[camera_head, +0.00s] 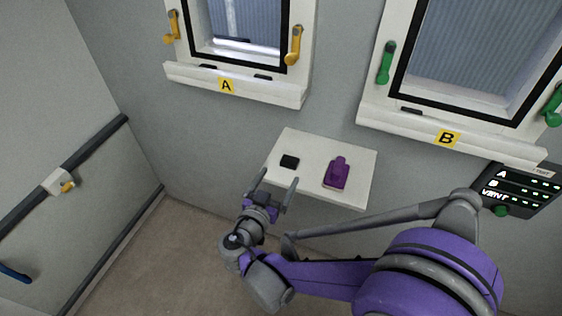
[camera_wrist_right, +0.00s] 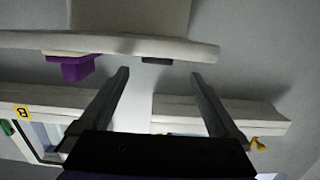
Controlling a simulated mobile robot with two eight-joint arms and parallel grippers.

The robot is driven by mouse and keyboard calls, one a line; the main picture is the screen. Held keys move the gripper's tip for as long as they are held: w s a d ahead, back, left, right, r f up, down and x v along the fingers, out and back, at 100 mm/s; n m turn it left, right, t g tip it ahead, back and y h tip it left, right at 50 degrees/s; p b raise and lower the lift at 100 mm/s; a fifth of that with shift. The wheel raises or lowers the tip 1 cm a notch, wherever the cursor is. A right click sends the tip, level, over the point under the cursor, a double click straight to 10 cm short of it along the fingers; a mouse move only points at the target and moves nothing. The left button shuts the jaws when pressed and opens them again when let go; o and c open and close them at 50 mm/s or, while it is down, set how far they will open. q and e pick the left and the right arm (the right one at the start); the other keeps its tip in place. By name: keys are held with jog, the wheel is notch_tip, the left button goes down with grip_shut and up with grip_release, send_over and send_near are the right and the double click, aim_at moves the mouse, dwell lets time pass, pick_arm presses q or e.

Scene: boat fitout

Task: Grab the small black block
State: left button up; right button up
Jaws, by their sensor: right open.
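The small black block (camera_head: 289,161) lies on the left part of a white wall shelf (camera_head: 320,146). My right gripper (camera_head: 274,183) is open, with its fingers spread at the shelf's near left edge, on the near side of the block and apart from it. In the right wrist view, which looks upside down, the black block (camera_wrist_right: 157,60) shows as a thin dark strip on the shelf (camera_wrist_right: 190,48), between the two open fingertips (camera_wrist_right: 160,73). Nothing is between the fingers. My left gripper is not in view.
Window A's sill (camera_head: 235,86) and window B's sill (camera_head: 440,133) jut out above. A panel (camera_head: 519,190) is at right.

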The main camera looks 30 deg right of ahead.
aim_at(289, 162)
jog(key=x, duration=0.8)
jog(key=shift+d+b, duration=0.3)
jog(key=shift+b, duration=0.05)
jog(key=shift+r, duration=0.15)
jog(key=c, duration=1.4)
